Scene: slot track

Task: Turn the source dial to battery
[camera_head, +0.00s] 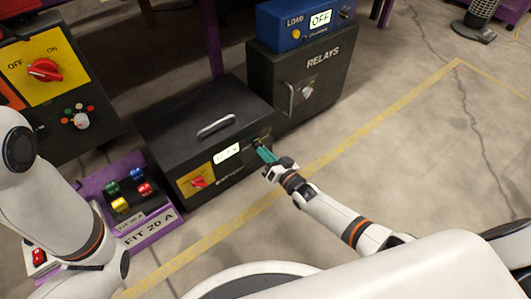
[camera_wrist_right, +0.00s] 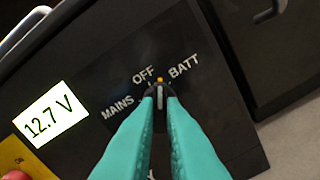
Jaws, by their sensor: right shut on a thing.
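The source dial (camera_wrist_right: 159,96) is a small dark knob with a pale pointer line, on the front of a black box (camera_head: 165,125). Around it are the labels MAINS, OFF and BATT. In the right wrist view its pointer stands between OFF and BATT. My right gripper (camera_head: 266,155) has teal fingers, which also show in the right wrist view (camera_wrist_right: 160,105). They are shut on the dial, one on each side, and hide its lower part. A lit display (camera_wrist_right: 51,114) beside the dial reads 12.7 V. My left arm shows at the left, but its gripper is not visible.
On the same box are a red switch (camera_head: 198,182) on a yellow plate and a top handle (camera_head: 216,126). To the right stands a RELAYS cabinet (camera_head: 300,85) with a blue LOAD box (camera_head: 305,22) reading OFF. A purple fuse tray (camera_head: 90,190) lies left.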

